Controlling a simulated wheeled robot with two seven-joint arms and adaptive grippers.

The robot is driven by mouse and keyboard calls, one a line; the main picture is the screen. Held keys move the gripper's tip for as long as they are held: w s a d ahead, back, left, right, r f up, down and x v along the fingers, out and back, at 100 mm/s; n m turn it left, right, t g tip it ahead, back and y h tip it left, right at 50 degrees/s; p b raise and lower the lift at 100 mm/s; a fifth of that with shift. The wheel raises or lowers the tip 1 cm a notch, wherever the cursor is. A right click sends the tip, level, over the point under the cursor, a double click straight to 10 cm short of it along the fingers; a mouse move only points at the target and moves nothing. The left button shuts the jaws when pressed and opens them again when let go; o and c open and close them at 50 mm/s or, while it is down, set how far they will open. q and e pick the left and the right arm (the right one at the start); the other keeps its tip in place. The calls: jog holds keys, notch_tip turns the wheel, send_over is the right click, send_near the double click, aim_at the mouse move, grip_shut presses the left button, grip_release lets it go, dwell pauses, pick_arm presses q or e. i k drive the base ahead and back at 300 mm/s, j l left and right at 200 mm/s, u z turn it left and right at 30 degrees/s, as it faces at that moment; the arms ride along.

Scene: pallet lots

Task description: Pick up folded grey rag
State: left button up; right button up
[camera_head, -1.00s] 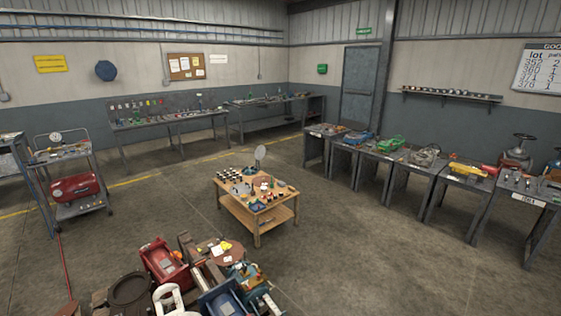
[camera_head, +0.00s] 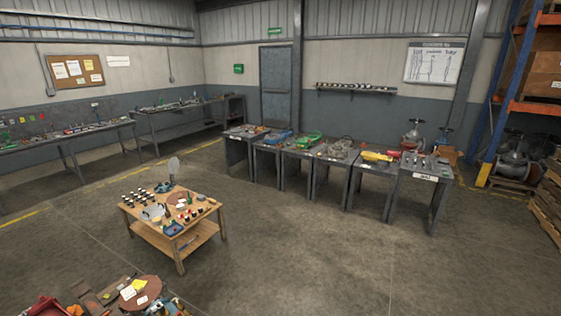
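I cannot make out a folded grey rag anywhere in the head view; things on the tables are too small to tell apart. A low wooden table (camera_head: 205,240) stands left of the middle, crowded with small jars, a round grey disc on a stand and other small parts. A row of grey benches (camera_head: 436,186) along the back right holds blue, green, yellow and red items and small parts. Neither of my grippers shows in the view.
A cluster of machine parts (camera_head: 125,295) lies at the lower left. Long workbenches (camera_head: 65,140) line the left wall. The floor (camera_head: 340,255) at centre and right is clear.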

aim_at(202, 198)
jog(key=i+l+z, duration=0.2)
jog(key=i+z, duration=0.55)
jog(key=i+l, duration=0.1)
jog(key=i, duration=0.65)
jog(key=i+l+u, duration=0.1)
jog(key=i+u, duration=0.35)
jog(key=i, duration=0.35)
jog(key=i+u, duration=0.7)
jog(key=u, duration=0.2)
jog(key=i+j+u, duration=0.1)
jog(key=i+u, duration=0.55)
jog(key=u, duration=0.2)
jog(key=i+u, duration=0.6)
jog(key=i, duration=0.2)
jog(key=i+j, duration=0.1)
jog(key=i, duration=0.7)
jog(key=i+j+z, duration=0.2)
jog(key=i+j, duration=0.35)
jog(key=i, duration=0.05)
